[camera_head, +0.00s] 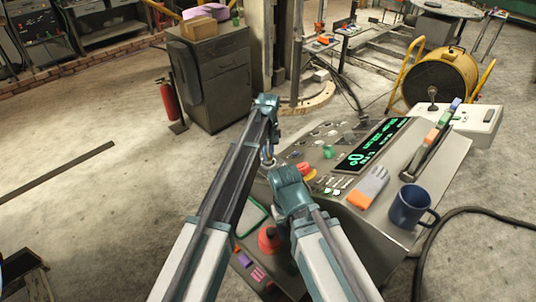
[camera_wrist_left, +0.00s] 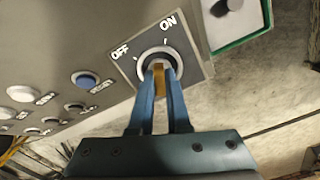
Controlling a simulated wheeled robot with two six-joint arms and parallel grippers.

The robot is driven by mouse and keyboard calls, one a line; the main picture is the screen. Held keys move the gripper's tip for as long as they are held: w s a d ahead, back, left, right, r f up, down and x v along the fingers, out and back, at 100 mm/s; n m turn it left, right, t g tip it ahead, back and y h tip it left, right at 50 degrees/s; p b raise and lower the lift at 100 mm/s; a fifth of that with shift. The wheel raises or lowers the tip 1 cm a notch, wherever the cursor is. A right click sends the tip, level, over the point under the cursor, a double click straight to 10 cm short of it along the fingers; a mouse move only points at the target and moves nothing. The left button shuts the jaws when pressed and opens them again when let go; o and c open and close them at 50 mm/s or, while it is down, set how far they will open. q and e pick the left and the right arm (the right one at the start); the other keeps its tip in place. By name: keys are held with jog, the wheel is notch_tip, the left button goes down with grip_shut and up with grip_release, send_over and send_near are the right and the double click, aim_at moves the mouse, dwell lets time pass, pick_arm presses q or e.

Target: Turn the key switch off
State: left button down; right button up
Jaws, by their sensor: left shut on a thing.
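The key switch (camera_wrist_left: 146,60) is a round dark collar with a pale ring on a grey square plate, marked OFF at upper left and ON at upper right in the left wrist view. My left gripper (camera_wrist_left: 159,70) is shut on its yellowish key (camera_wrist_left: 158,84), with a blue finger on each side. The fingers hide part of the key, so I cannot tell exactly which mark it points to. In the head view my left gripper (camera_head: 268,158) reaches down to the left edge of the control console (camera_head: 395,233), where the switch is hidden. My right gripper does not show.
The console carries a red button (camera_head: 306,170), a green lit display (camera_head: 372,145), a grey-and-orange glove (camera_head: 369,187) and a blue mug (camera_head: 411,207). A grey cabinet (camera_head: 212,80) and a red extinguisher (camera_head: 170,100) stand behind. The floor at left is mostly clear.

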pick_arm(q)
jog(key=n, duration=1.3)
jog(key=shift+n, duration=0.3)
dwell(0.3)
jog(key=c, duration=0.9)
grip_release()
jog(key=shift+o, duration=0.2)
jog(key=shift+r, duration=0.15)
notch_tip(320, 180, up, 14)
jog(key=p, duration=1.4)
jog(key=shift+f, duration=0.25)
